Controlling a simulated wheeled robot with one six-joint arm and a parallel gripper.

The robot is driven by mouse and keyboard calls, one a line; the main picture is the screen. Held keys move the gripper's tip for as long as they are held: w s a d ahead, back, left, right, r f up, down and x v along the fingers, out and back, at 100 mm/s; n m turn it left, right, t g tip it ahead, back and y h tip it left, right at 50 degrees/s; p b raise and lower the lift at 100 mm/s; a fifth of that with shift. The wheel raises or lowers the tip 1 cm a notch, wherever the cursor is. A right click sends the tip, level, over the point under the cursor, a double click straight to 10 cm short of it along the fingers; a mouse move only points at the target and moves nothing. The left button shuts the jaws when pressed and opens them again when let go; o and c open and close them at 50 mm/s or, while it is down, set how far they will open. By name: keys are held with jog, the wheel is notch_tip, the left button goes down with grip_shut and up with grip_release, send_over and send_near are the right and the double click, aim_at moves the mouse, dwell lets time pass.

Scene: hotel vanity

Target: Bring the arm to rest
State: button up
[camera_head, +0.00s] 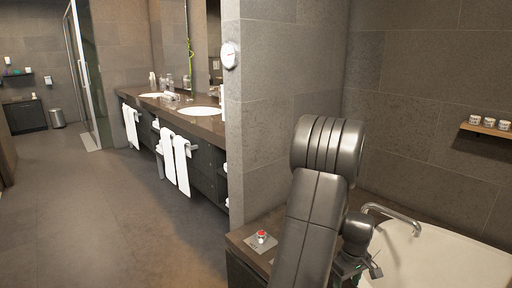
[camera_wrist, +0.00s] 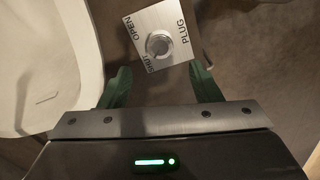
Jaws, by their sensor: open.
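My gripper (camera_wrist: 160,82) is open, with its two green fingers apart and nothing between them. In the wrist view a square metal plate (camera_wrist: 184,20) with a round knob (camera_wrist: 158,44) lies just beyond the fingertips. The plate is marked OPEN, SHUT and PLUG. The fingers show apart from the knob; the exact gap in depth cannot be told. In the head view my arm is bent and reaches down at the tub's near corner. My gripper (camera_head: 350,268) shows only partly there, low behind the arm, and the marked plate is hidden.
A white bathtub (camera_head: 430,262) with a metal spout (camera_head: 392,214) is right of my arm. A plate with a red button (camera_head: 262,238) sits on the dark ledge, left of it. A grey wall (camera_head: 265,130) stands close behind. Open floor (camera_head: 100,220) lies left.

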notch_tip(320, 180, down, 8)
jog(key=shift+f+b, duration=0.25)
jog(key=shift+b, duration=0.3)
jog(key=shift+r+m, duration=0.25)
jog(key=shift+m, duration=0.65)
jog(key=m+p, duration=0.1)
jog(key=m, duration=0.5)
jog(key=shift+p, duration=0.35)
jog(key=m+p, duration=0.1)
jog(key=m, duration=0.3)
jog(key=m+p, duration=0.1)
jog(key=m, duration=0.3)
jog(key=shift+d, duration=0.1)
jog(key=shift+r+p, duration=0.3)
jog(key=shift+r, duration=0.3)
